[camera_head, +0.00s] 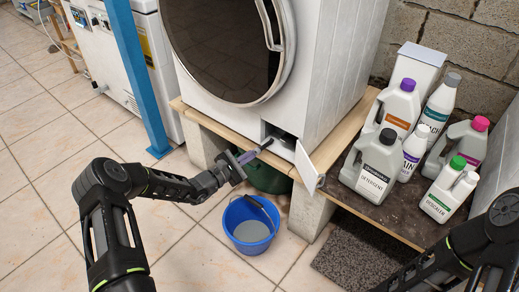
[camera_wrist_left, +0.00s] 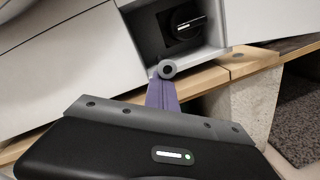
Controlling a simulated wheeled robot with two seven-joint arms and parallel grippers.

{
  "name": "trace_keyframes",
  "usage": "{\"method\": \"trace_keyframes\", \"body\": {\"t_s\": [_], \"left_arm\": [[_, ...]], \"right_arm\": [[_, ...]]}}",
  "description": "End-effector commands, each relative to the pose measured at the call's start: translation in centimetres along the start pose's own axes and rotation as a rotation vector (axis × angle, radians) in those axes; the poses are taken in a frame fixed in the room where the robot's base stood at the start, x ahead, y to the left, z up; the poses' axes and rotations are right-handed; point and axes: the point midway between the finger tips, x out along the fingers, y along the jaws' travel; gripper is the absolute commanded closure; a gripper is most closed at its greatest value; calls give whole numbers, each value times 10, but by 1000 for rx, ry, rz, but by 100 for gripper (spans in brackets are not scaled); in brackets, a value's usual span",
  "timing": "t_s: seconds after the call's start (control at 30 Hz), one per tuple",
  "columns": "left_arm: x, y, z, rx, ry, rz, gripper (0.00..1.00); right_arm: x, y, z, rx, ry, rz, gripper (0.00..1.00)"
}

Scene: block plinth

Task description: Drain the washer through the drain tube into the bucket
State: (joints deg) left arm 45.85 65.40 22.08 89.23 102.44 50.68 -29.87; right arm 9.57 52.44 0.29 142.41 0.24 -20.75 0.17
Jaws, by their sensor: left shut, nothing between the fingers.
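The white washer (camera_head: 325,75) stands on a wooden board, its round dark door closed. Its low service flap (camera_head: 309,167) hangs open, and inside the recess a dark round filter cap (camera_wrist_left: 186,22) shows in the left wrist view. The drain tube (camera_head: 267,143) sticks out from the recess; its round, hollow end (camera_wrist_left: 168,70) faces the wrist camera. My left gripper (camera_head: 247,156) is shut and empty, its purple fingertips (camera_wrist_left: 162,90) right at the tube's end. The blue bucket (camera_head: 232,215) stands on the floor below, with a grey surface inside. My right gripper is out of view.
Several detergent bottles (camera_head: 404,115) and a white box (camera_head: 417,66) stand on the dark shelf at right. Concrete blocks (camera_head: 309,212) support the board. A dark green rounded object (camera_head: 268,178) sits behind the bucket. A blue post (camera_head: 139,75) rises at left. Tiled floor around the bucket is clear.

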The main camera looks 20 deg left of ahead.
Motion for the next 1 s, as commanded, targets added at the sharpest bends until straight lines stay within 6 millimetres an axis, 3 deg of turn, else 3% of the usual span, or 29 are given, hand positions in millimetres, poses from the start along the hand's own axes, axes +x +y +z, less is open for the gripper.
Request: {"method": "trace_keyframes", "body": {"t_s": [0.03, 0.1, 0.4, 0.6, 1.0], "left_arm": [[-2, 13, 14, 0, 23, -15, 100], [-4, 19, 17, -7, 77, -51, 100], [-1, 30, 32, -43, 313, -206, 100], [3, 35, 37, -54, 339, -221, 100], [20, 48, 54, -53, 336, -219, 100]], "right_arm": [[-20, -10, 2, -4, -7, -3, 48], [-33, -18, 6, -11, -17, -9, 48], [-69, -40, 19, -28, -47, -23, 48], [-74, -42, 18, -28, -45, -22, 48], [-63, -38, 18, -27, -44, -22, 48]]}}
